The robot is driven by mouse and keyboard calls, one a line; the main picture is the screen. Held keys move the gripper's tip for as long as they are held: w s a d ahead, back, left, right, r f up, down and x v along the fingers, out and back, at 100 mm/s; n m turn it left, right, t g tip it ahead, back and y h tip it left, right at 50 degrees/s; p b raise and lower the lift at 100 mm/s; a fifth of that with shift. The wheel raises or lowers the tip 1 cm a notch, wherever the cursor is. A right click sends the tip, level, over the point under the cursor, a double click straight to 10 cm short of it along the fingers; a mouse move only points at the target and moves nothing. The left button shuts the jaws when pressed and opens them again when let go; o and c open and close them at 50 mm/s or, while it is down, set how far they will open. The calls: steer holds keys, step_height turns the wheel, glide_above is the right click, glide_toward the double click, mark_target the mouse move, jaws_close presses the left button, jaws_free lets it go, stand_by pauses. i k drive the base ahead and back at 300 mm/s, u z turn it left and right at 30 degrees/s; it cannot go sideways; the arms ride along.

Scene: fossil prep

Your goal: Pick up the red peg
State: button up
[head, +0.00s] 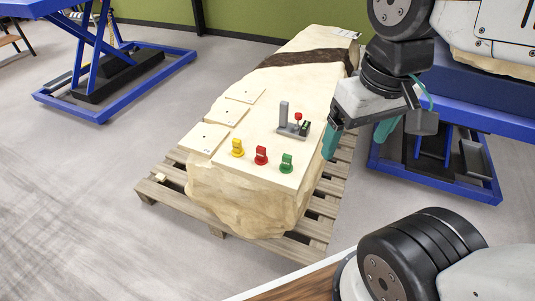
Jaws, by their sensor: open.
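The red peg (261,156) stands upright on the pale stone block (222,180), near its front edge. It is between a yellow peg (237,148) on the left and a green peg (287,163) on the right. My gripper (358,142) is to the right of the pegs, beside the block's right side. Its teal fingers are spread apart and nothing shows between them. It does not touch the red peg. No peg is hidden by the arm.
A small grey fixture (291,129) with an upright post and a small red part stands behind the pegs. Flat pale plates (205,138) lie at the block's left. The block rests on a wooden pallet (220,218). Blue lift tables (122,75) stand at left and right.

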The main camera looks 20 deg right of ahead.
mark_target(261, 159)
steer(key=k, duration=1.25)
steer(key=z, duration=0.45)
steer(key=i, duration=1.6)
steer(key=u, duration=0.75)
